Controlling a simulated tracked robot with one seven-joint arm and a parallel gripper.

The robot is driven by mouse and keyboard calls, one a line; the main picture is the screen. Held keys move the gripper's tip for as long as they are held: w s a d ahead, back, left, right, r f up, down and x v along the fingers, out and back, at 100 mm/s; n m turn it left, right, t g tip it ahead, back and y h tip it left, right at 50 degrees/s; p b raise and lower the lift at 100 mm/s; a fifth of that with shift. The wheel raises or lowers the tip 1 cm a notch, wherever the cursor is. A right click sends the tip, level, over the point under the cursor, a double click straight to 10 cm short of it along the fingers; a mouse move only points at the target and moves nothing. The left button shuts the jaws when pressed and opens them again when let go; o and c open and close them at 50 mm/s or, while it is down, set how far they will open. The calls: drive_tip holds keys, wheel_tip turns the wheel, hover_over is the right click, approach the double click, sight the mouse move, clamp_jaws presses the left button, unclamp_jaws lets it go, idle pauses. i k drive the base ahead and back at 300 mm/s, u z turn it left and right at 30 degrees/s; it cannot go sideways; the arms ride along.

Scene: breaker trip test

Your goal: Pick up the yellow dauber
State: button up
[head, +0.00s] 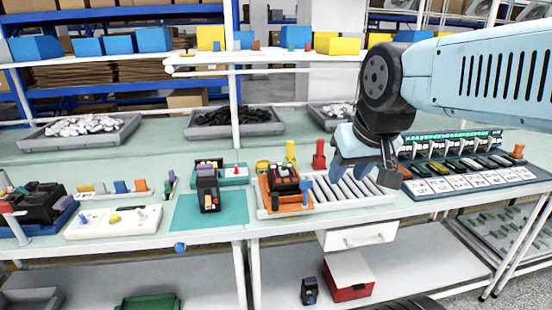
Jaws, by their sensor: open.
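A yellow upright bottle-shaped piece (291,153), which looks like the yellow dauber, stands at the back of the bench, behind the orange fixture. A similar red dauber (319,156) stands just to its right. My gripper (364,178) hangs from the arm at the right, over the roller strip, apart from both daubers. It is open, and I see nothing held in it. The arm partly hides what lies behind it. The lower part of the yellow dauber is partly hidden by the fixture.
An orange fixture (272,198) holds a dark breaker (285,177) in front of the daubers. A short yellow pot (263,167) stands to their left. Rollers (345,190) lie below my gripper. A rack of cards (470,181) is at right. A shelf post (235,90) rises behind.

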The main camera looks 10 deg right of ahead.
sight(291, 144)
drive_tip(key=z, duration=0.15)
drive_tip(key=i, duration=0.9)
drive_tip(key=u, duration=0.05)
